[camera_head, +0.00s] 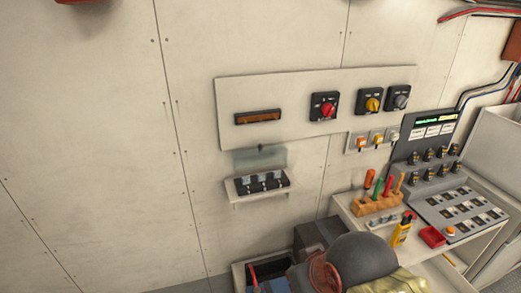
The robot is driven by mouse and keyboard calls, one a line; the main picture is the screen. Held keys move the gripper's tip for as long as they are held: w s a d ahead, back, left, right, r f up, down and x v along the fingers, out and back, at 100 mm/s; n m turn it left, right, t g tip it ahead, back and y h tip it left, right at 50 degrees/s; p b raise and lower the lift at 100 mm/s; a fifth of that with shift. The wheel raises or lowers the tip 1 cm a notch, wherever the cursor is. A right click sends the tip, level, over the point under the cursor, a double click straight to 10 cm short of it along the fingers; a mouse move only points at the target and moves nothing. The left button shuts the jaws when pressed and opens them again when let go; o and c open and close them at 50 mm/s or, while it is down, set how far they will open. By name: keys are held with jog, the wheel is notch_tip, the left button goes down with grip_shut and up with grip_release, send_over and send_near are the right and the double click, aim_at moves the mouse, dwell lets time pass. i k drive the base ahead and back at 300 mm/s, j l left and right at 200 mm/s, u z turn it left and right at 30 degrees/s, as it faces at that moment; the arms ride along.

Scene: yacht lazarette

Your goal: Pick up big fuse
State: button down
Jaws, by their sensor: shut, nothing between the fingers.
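I cannot pick out the big fuse with certainty. A small white wall shelf (262,194) carries several dark block-shaped parts (264,181), too small to tell whether any is a fuse. A translucent grey-green flap (260,157) stands above them against the wall. A black-framed slot with a brown inside (258,117) sits on the left of the pale wall panel (285,87). My gripper is not in this view.
Red, yellow and grey rotary switches (324,107) line the panel. A bench (352,212) at right holds a wooden tool block (376,203), a yellow meter (401,231) and a red tray (432,237). A dark rounded object (365,258) stands at the bottom. The left wall is bare.

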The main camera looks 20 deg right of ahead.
aim_at(246, 180)
jog(key=i+j+z, duration=0.15)
jog(key=j+z, duration=0.25)
jog(key=i+j+z, duration=0.1)
jog(key=j+z, duration=0.7)
jog(key=j, duration=0.15)
